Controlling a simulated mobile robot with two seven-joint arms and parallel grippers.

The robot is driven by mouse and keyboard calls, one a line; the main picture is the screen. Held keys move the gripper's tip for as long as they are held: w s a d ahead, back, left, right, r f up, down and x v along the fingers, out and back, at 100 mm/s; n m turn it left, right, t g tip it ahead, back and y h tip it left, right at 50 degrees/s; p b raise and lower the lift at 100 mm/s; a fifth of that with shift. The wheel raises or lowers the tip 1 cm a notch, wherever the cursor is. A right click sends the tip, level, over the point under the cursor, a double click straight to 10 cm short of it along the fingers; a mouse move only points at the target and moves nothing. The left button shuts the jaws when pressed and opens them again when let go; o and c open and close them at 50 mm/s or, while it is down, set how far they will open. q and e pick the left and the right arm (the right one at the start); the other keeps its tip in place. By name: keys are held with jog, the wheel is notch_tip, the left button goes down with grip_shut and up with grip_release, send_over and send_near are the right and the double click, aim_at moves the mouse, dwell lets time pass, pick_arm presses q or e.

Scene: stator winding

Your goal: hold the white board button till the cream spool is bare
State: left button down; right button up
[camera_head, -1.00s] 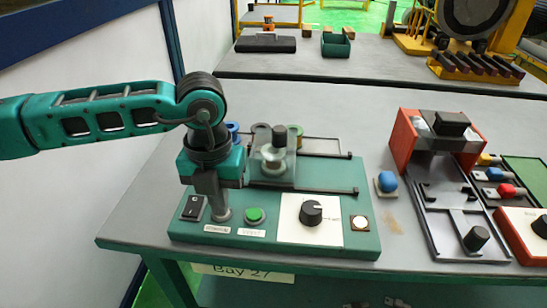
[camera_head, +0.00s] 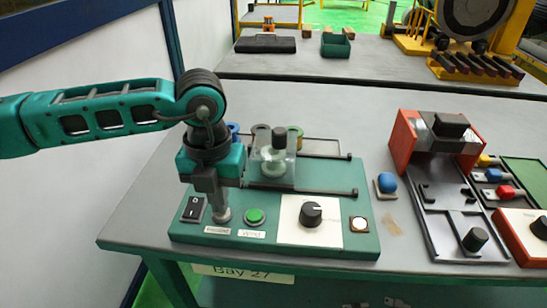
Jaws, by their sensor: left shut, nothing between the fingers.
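My left gripper (camera_head: 220,212) is shut and points straight down at the front left of the green board (camera_head: 320,177). Its tip is at a button place between the black rocker switch (camera_head: 194,209) and the green button (camera_head: 256,216). The tip hides what is under it, so I cannot tell the button's colour or whether it is pressed. A pale spool (camera_head: 273,168) stands under a clear cover (camera_head: 289,165) behind the green button. It is too small to tell how much wire is on it. My right gripper is not in view.
A black knob (camera_head: 311,214) on a white plate and a small square pale button or lamp (camera_head: 359,224) are at the board's front right. Several coloured spools stand behind the cover. A blue knob (camera_head: 386,182) and a red-sided fixture (camera_head: 404,141) stand right of the board.

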pick_arm(q)
jog(key=shift+r+p, duration=1.45)
jog(key=shift+r, duration=1.65)
